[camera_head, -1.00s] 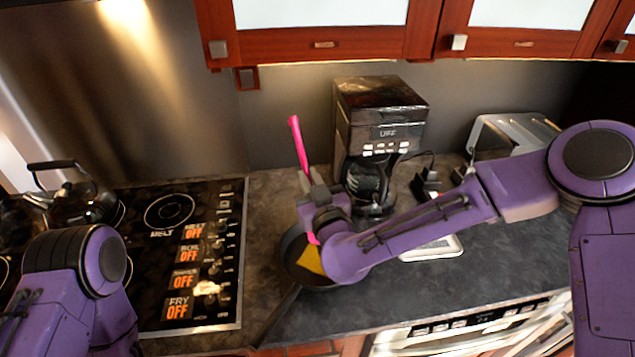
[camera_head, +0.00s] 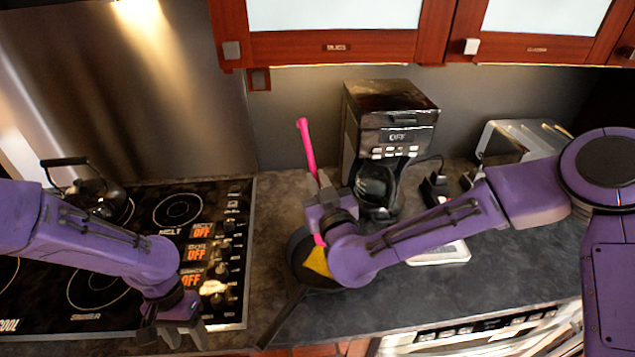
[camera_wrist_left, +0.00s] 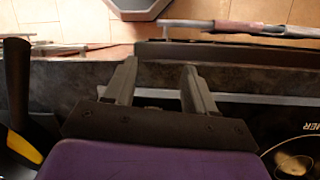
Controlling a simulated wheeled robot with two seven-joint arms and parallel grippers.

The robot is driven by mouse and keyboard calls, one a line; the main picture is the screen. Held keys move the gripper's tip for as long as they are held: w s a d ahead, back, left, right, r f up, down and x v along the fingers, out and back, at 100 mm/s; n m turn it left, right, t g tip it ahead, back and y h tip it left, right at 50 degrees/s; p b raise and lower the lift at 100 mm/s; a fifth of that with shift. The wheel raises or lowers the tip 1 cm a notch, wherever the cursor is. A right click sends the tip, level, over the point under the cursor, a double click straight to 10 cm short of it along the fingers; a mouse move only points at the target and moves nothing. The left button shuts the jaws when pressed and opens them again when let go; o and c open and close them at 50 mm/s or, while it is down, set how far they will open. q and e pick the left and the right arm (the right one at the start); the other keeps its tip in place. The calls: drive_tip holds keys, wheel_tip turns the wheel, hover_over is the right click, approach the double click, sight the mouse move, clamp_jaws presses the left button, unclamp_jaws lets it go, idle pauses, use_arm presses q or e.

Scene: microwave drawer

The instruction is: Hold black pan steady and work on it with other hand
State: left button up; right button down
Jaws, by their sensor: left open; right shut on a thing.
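The black pan (camera_head: 297,250) sits on the dark counter right of the stove, its handle (camera_head: 281,320) pointing toward the front edge. My right gripper (camera_head: 318,190) is shut on a pink-handled utensil (camera_head: 306,145), whose yellow head (camera_head: 317,262) is in the pan. My right wrist hides part of the pan. My left gripper (camera_head: 172,340) is open and empty over the stove's front edge, left of the pan handle and apart from it. In the left wrist view the open jaws (camera_wrist_left: 157,75) are empty, and the pan handle (camera_wrist_left: 18,85) stands at the far left.
The stove (camera_head: 130,225) with a kettle (camera_head: 92,195) is at left. A coffee maker (camera_head: 388,125) stands behind the pan. A toaster (camera_head: 525,140) and a white device (camera_head: 440,252) are at right, partly behind my right arm.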

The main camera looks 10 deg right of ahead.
use_arm(q)
drive_tip(key=w+d+r+m+h, duration=0.1)
drive_tip(key=d+r, duration=0.1)
drive_tip(key=d, duration=0.2)
drive_tip(key=w+d+r+m, duration=0.2)
drive_tip(key=d+r, duration=0.1)
drive_tip(key=d, duration=0.2)
drive_tip(key=m+t, duration=0.1)
drive_tip(key=m, duration=0.1)
approach(274, 322)
drive_tip(key=shift+h, duration=0.4)
drive_tip(key=x, duration=0.9)
drive_tip(key=shift+s+a+f, duration=0.15)
drive_tip(key=shift+a+f, duration=0.05)
drive_tip(key=shift+f, duration=0.25)
clamp_jaws()
